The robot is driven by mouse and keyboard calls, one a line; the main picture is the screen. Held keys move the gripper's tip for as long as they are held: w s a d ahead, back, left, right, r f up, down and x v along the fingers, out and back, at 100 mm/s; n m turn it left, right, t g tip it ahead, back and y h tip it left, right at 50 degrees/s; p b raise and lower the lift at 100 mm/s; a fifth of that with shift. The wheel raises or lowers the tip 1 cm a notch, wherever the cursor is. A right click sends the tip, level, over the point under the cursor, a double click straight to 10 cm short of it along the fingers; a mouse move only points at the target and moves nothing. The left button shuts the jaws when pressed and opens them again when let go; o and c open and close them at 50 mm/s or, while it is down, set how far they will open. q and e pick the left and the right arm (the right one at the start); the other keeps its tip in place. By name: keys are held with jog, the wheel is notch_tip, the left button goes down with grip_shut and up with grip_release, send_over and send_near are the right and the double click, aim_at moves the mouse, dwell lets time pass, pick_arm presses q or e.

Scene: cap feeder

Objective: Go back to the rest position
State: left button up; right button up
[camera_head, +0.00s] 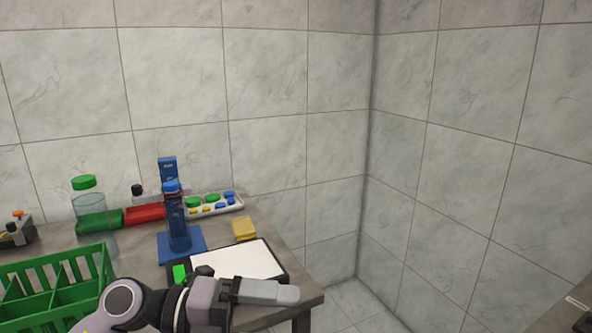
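My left gripper (292,293) reaches in from the lower left and points right, over the front right part of the grey table (215,222). I see its fingers from the side, so their gap is hidden. Nothing shows held beyond the fingertips. A white-topped tablet or board (240,262) with a dark rim lies just behind it, partly covered by it. A green piece (179,273) shows by the board's left edge. A blue cap feeder stand (178,220) with a blue cap on top stands upright on a blue base behind that. My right gripper is not in view.
A green divided crate (62,262) stands at the left front. A yellow block (244,228) lies right of the stand. Tiled walls enclose the corner.

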pick_arm(q)
jog(key=w+a+f+n+t+y+p, duration=0.1)
jog(key=a+f+n+t+y, duration=0.3)
jog(key=n+t, duration=0.7)
jog(key=w+a+f+n+t+y+p, duration=0.1)
jog(key=a+f+n+t+y+p, duration=0.2)
jog(key=a+n+t, duration=0.75)
jog(key=s+a+f+n+g+y, duration=0.1)
jog(key=s+f+n+g+y, duration=0.2)
jog(key=f, duration=0.7)
jog(key=s+a+f+n+g+y, duration=0.1)
jog(key=s+f+n+g+y, duration=0.3)
jog(key=s+f+n+g, duration=0.4)
jog(key=s+f+n, duration=0.2)
jog(key=s+f, duration=0.1)
jog(key=shift+s+a+f, duration=0.15)
jog(key=shift+s+a, duration=0.15)
jog(key=shift+a, duration=0.05)
